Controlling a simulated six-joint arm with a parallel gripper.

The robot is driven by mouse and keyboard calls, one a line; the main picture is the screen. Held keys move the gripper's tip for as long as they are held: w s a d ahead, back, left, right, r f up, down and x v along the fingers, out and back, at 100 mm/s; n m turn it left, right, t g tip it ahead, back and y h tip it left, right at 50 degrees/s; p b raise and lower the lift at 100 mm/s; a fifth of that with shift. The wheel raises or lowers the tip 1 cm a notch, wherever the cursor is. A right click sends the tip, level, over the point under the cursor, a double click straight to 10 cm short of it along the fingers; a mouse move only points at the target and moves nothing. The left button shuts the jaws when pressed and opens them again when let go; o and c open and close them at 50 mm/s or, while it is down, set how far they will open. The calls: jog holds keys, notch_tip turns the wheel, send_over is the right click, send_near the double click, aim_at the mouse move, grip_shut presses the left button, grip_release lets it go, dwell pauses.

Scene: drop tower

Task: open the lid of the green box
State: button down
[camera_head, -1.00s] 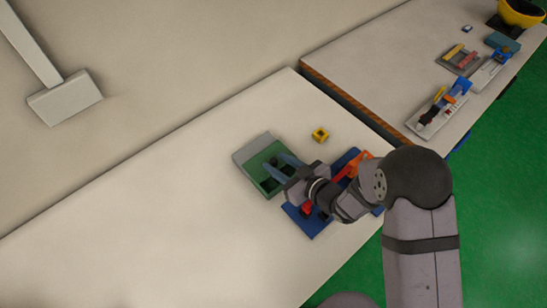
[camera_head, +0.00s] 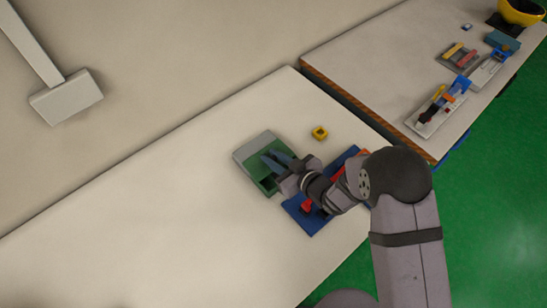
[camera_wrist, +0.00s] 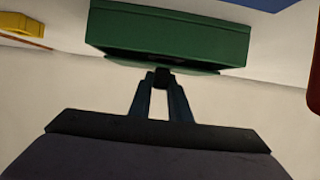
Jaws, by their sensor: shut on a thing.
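The green box (camera_head: 270,186) stands on the near table, its left part paler grey-green. My gripper (camera_head: 268,157) reaches over it from the right, with the blue fingers above the box. In the wrist view, the box (camera_wrist: 170,35) shows as a green wall with a dark gap below it. A thin pale-green plate, seemingly the lid (camera_wrist: 200,69), lies along that gap. My gripper (camera_wrist: 161,82) is shut there on a small dark knob (camera_wrist: 162,75) at the plate's edge. How far the lid is open I cannot tell.
A small yellow block (camera_head: 320,133) lies behind the box. A blue tray (camera_head: 306,224) with a red piece (camera_head: 306,207) lies close on the right, under my arm. The table's left side is clear. A second table (camera_head: 380,60) holds several small items.

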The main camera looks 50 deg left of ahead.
aim_at(265, 149)
jog(key=a+b, duration=0.2)
jog(key=a, duration=0.2)
jog(key=shift+a, duration=0.1)
jog(key=c, duration=1.6)
grip_release()
jog(key=shift+c, duration=0.2)
jog(key=shift+b+v, duration=0.8)
jog(key=shift+v, duration=2.95)
jog(key=shift+w, duration=0.1)
